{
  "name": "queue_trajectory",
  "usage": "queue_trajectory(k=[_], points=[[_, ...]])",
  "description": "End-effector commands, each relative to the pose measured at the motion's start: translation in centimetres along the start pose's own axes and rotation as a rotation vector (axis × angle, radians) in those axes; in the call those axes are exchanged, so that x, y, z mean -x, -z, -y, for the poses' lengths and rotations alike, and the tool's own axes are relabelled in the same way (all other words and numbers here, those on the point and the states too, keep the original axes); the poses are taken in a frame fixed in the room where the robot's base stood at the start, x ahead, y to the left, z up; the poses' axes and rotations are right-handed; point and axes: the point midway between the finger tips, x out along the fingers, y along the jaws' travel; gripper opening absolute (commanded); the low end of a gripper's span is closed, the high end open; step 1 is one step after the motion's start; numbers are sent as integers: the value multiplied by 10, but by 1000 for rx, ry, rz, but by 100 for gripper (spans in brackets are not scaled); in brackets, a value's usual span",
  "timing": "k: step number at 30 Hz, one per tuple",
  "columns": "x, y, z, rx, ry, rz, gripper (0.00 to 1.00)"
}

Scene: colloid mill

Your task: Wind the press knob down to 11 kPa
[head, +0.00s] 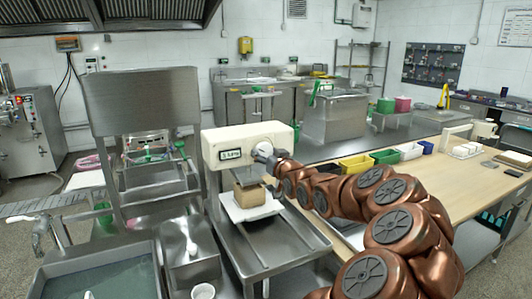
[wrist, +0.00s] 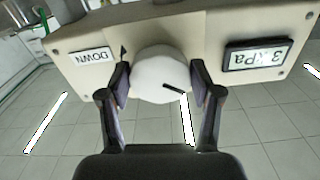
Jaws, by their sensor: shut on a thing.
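My gripper (wrist: 160,84) is shut on the knob, one finger on each side. In the head view my gripper (head: 268,155) reaches the press front and hides the knob. The display (wrist: 257,56) appears upside down in the wrist view and reads 3 kPa. A DOWN label (wrist: 92,56) with a black arrow sits on the knob's other side.
Under the press a tan block (head: 250,195) rests on a white board (head: 233,212) on the steel bench. A steel sink (head: 100,278) lies front left. Coloured bins (head: 385,156) stand on the wooden table to the right, beyond my arm.

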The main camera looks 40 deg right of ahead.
Motion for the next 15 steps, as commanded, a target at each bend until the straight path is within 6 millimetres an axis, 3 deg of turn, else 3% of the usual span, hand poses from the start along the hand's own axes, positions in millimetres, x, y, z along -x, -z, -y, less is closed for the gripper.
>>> queue_trajectory(k=[15], points=[[0, 1, 2, -462, 1, -4, 29]])
